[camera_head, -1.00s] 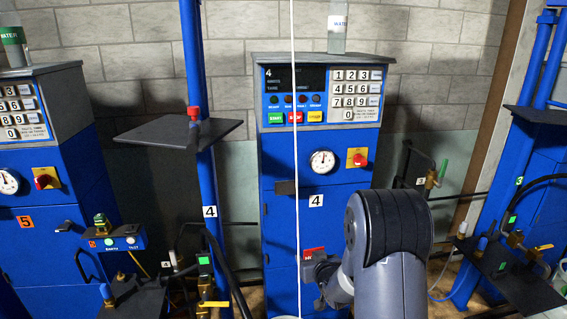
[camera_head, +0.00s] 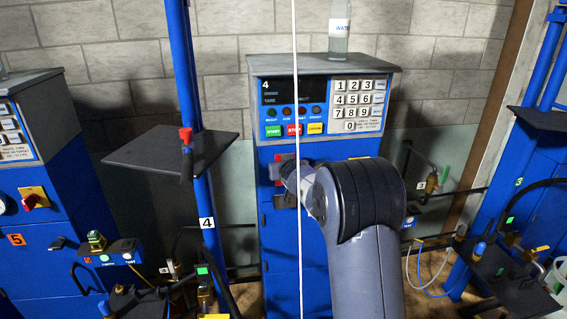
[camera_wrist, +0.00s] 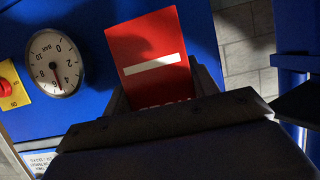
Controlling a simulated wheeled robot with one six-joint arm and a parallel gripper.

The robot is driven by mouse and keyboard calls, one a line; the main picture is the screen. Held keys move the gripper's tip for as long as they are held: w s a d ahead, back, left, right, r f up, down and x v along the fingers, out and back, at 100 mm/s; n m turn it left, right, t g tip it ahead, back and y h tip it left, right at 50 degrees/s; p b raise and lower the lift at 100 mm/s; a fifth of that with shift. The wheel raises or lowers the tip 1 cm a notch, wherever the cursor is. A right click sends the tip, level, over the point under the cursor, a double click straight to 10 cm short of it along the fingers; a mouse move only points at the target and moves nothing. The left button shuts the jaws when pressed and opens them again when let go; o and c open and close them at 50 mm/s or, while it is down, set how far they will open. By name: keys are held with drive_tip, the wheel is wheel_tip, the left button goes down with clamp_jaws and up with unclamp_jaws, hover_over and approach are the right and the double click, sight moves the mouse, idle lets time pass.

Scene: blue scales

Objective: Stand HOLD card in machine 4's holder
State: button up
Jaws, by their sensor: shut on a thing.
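The red HOLD card (camera_wrist: 150,55), with a white bar and lettering partly hidden at its lower edge, stands up from my gripper (camera_wrist: 155,105) in the wrist view. My gripper is shut on its lower part. In the head view the card (camera_head: 279,164) is a small red patch on the left side of my wrist, before machine 4's (camera_head: 278,245) blue front. A dark holder-like piece (camera_head: 284,201) shows just below it, partly covered by my wrist. I cannot tell whether the card touches it. The fingertips are hidden in the head view.
Machine 4's keypad panel (camera_head: 355,103) is above my arm, with a water bottle (camera_head: 339,27) on top. The pressure gauge (camera_wrist: 55,64) is left of the card. A dark shelf (camera_head: 150,153) on a blue post stands to the left. Machine 5 (camera_head: 45,165) is further left.

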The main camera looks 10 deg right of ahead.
drive_tip(key=shift+w, duration=0.1)
idle(0.4)
drive_tip(key=shift+f+b, duration=3.2)
drive_tip(key=shift+b, duration=0.15)
drive_tip(key=shift+f+b, duration=0.95)
drive_tip(key=o, duration=1)
drive_tip(key=shift+o, duration=0.2)
drive_tip(key=shift+s, duration=0.2)
